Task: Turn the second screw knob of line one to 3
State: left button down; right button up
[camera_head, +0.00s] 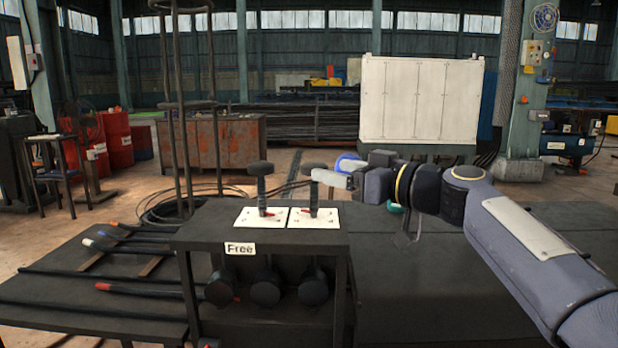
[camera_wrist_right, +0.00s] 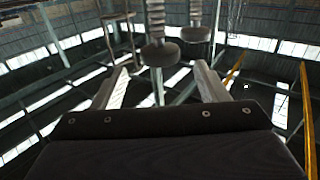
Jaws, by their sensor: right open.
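A black stand (camera_head: 205,228) carries two upright screws with dark round knobs on top. The left screw knob (camera_head: 262,169) and the second screw knob (camera_head: 316,169) each rise from a white dial plate with a red pointer; the left plate (camera_head: 247,217) and right plate (camera_head: 327,219) have marks too small to read. My right gripper (camera_head: 328,177) is at the second knob, coming from the right. In the right wrist view its jaws (camera_wrist_right: 161,70) are open, with a knob on a threaded screw (camera_wrist_right: 160,54) showing between the tips; contact cannot be told. My left gripper is not in view.
Several round black knobs (camera_head: 265,291) sit on the stand's front below a "Free" label (camera_head: 240,248). Bars lie on a low dark table (camera_head: 75,312) at left. A dark table surface (camera_head: 420,290) lies at right under my arm. A tall rod frame (camera_head: 172,120) stands behind.

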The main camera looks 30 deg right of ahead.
aim_at(325, 168)
jog(key=x, duration=0.6)
jog(key=shift+p, duration=0.35)
jog(key=shift+c, duration=0.5)
jog(key=c, duration=0.9)
jog(key=shift+o, duration=0.2)
